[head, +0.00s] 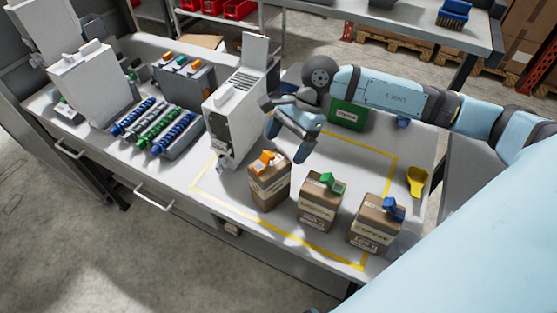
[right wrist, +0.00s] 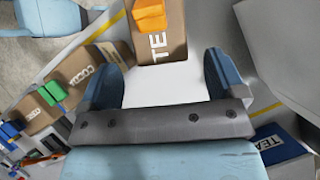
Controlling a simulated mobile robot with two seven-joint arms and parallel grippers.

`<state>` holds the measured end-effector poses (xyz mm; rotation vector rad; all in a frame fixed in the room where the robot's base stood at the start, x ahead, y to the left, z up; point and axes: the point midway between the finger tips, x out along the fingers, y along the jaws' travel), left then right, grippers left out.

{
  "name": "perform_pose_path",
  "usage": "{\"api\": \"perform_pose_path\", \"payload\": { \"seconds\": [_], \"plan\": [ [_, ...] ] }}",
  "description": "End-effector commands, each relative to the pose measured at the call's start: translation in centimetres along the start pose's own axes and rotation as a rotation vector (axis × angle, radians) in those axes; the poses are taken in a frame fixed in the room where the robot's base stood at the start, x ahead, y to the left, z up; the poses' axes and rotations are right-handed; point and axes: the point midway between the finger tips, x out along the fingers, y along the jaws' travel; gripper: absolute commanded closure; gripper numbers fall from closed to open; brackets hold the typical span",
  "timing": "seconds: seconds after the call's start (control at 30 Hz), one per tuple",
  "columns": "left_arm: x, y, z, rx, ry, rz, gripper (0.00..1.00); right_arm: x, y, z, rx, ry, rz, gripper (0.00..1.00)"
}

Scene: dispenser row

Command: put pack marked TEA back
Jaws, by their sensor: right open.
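The TEA pack, a brown bag with an orange clip (head: 269,183), stands upright at the left of a row of three packs on the bench. In the right wrist view its marking (right wrist: 159,46) reads "TE", with the rest cut off or hidden. My right gripper (head: 287,140) is open and empty, above and behind the TEA pack. In the right wrist view the pack lies beyond the open fingers (right wrist: 163,70), apart from them. A blue box labelled TEA (right wrist: 280,147) shows at the lower right of that view. My left gripper is not in view.
A green-clipped pack (head: 318,207) and a blue-clipped COFFEE pack (head: 373,228) stand right of the TEA pack. A white dispenser (head: 232,120) stands to its left. Yellow tape outlines mostly clear bench.

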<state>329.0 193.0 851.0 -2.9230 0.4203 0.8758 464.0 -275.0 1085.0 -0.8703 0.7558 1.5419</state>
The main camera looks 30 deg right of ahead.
Motion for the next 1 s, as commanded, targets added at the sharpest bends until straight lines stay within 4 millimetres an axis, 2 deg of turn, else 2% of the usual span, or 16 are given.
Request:
{"api": "perform_pose_path", "payload": {
  "seconds": [0.2, 0.4, 1.0],
  "plan": [
    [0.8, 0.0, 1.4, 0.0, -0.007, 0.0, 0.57, -4.1, 0.0, -0.1, 0.0, 0.002, -0.003, 0.11],
    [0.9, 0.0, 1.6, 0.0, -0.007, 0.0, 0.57, -5.9, 0.0, 0.0, 0.0, 0.0, -0.001, 0.11],
    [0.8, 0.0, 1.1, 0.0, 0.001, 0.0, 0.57, -6.1, 0.0, 0.0, 0.0, -0.001, 0.0, 0.11]
  ]
}}
